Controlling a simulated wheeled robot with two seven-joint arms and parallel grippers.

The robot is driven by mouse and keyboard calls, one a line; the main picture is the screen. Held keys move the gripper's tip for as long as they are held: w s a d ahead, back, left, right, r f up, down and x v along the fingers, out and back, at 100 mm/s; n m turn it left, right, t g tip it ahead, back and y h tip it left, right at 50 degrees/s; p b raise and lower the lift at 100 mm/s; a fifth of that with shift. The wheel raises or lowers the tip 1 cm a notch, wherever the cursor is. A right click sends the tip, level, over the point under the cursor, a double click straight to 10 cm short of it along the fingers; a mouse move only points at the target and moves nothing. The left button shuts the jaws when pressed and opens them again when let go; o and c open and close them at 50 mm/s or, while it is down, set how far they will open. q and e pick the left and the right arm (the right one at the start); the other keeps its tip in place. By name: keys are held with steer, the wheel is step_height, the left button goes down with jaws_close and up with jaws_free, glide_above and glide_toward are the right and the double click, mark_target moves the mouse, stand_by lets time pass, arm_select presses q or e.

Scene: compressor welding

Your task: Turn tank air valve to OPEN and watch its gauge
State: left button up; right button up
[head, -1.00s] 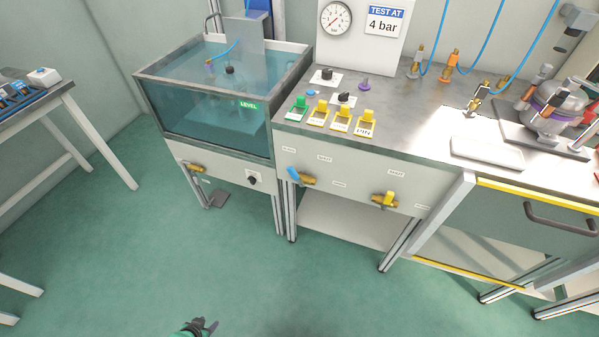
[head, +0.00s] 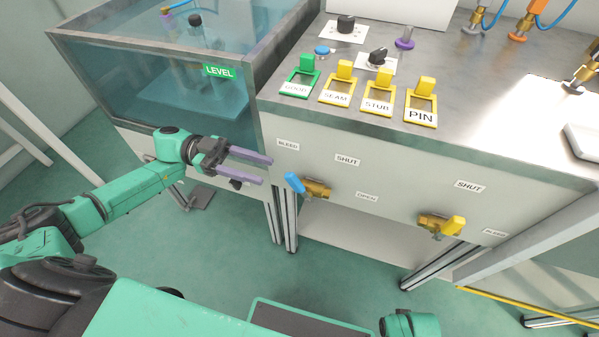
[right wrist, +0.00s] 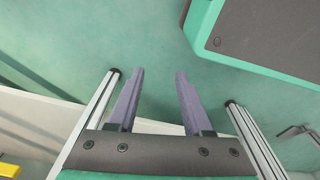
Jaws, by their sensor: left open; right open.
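Two brass valves sit on the bench's front panel; I cannot tell which feeds the tank. The blue-handled valve (head: 315,188) has its handle pointing left, with BLEED, SHUT and OPEN labels around it. The yellow-handled valve (head: 440,226) is farther right, with a SHUT label (head: 469,186) above it. My left gripper (head: 266,170) is open and empty, its fingers pointing right, a little left of the blue handle and apart from it. My right gripper (right wrist: 160,72) is open and empty in the right wrist view, over floor and frame legs. No gauge shows now.
The water tank (head: 160,100) with its LEVEL label stands left of the bench. Green and yellow label holders (head: 378,98) and black knobs (head: 378,56) line the bench top. A yellow-edged frame (head: 530,305) stands at the right. Floor is clear below the valves.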

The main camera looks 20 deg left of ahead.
mark_target(285, 176)
arm_select(q)
steer(key=d, duration=0.8)
steer(key=shift+s+d, duration=0.2)
steer(key=shift+d, duration=0.1)
jaws_close()
stand_by(0.8)
